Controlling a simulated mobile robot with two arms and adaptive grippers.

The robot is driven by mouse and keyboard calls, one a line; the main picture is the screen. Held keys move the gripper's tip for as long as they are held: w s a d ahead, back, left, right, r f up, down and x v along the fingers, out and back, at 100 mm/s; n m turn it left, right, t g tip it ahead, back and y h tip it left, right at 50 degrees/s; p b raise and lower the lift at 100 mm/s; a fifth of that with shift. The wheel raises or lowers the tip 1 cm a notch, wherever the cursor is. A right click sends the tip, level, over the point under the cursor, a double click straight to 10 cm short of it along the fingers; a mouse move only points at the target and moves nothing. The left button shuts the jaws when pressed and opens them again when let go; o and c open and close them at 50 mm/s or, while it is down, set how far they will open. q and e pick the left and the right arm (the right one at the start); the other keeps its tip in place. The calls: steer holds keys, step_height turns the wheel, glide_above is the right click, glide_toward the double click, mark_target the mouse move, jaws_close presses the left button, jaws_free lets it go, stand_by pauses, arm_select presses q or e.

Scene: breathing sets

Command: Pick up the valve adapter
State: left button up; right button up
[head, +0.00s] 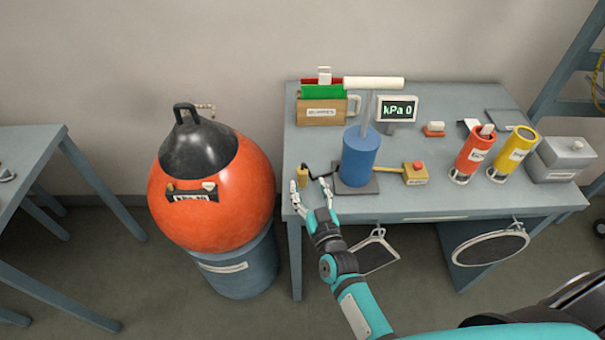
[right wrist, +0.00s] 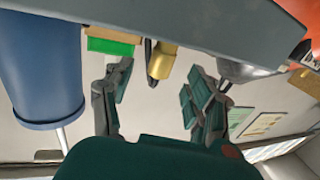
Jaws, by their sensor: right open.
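The small brass-coloured fitting that looks like the valve adapter (head: 302,174) stands at the table's front left corner, just left of the blue pump (head: 360,158). A short dark hose or hook shows beside it. My right gripper (head: 308,189) is open, with a fingertip on either side of the adapter's near end. In the right wrist view the adapter (right wrist: 161,61) shows beyond and between the two spread fingers (right wrist: 160,98), with no finger visibly touching it. I cannot tell how far it lies from the fingertips. My left gripper is not in view.
A big orange buoy (head: 212,205) stands on a blue drum left of the table (head: 440,203). A yellow arm joins the pump to a box with a red button (head: 415,171). A cardboard box (head: 320,112), a kPa display (head: 397,108) and red and yellow cylinders (head: 473,152) stand behind and right.

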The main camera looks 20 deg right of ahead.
mark_target(304, 178)
steer(key=w, duration=0.4)
steer(key=shift+w+p, duration=0.2)
steer(key=shift+p, duration=0.15)
steer(key=shift+s+r, duration=0.1)
steer(key=shift+c, duration=0.5)
jaws_close()
